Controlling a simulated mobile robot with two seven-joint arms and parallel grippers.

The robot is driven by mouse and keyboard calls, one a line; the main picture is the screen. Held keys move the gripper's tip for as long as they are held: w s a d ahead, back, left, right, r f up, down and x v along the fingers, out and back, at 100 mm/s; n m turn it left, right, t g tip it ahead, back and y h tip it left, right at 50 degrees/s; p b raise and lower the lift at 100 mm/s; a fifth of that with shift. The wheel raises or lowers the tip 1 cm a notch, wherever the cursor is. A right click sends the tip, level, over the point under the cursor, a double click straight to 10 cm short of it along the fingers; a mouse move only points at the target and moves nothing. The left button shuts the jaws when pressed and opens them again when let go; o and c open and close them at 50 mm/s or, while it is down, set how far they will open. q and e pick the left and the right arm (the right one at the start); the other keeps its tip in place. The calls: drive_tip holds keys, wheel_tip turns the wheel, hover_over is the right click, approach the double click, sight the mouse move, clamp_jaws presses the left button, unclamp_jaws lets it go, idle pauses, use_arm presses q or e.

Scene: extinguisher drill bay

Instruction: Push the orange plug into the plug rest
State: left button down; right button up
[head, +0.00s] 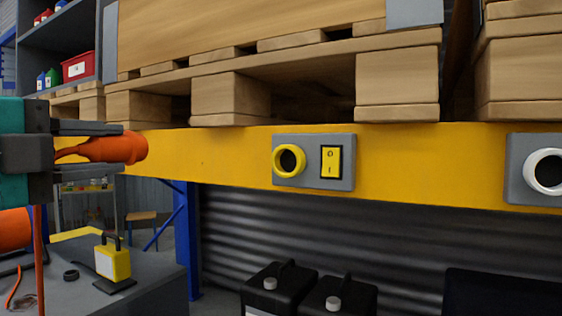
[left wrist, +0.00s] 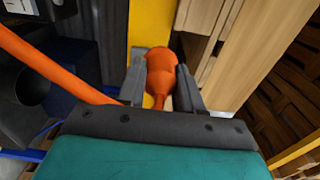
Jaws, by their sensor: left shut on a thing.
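My left gripper (head: 88,147) is at the left of the head view, shut on the orange plug (head: 122,148). The plug points right, level, in front of the yellow beam's left end. The left wrist view also shows the plug (left wrist: 165,75) between the two dark fingers. To the plug's right, apart from it, a yellow-ringed round opening (head: 289,161) sits on a grey plate beside a yellow switch. A white-ringed opening (head: 546,171) sits on another plate at the right edge, partly cut off. Neither is labelled as the plug rest. My right gripper is out of view.
The yellow beam (head: 230,155) carries wooden pallets (head: 398,80) above. Black canisters (head: 338,296) stand below. A grey bench with a yellow box (head: 113,262) is at lower left. An orange cable (left wrist: 55,66) runs past my gripper. The beam's front face is clear between plates.

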use_arm(q)
drive_tip(key=w+a+f+b, duration=0.1)
drive_tip(key=w+a, duration=0.4)
drive_tip(key=a, duration=0.3)
drive_tip(key=w+a+f+b, duration=0.1)
drive_tip(key=w+a+f, duration=0.1)
drive_tip(key=w+a, duration=0.3)
drive_tip(key=shift+a+f, duration=0.25)
drive_tip(key=shift+a, duration=1.75)
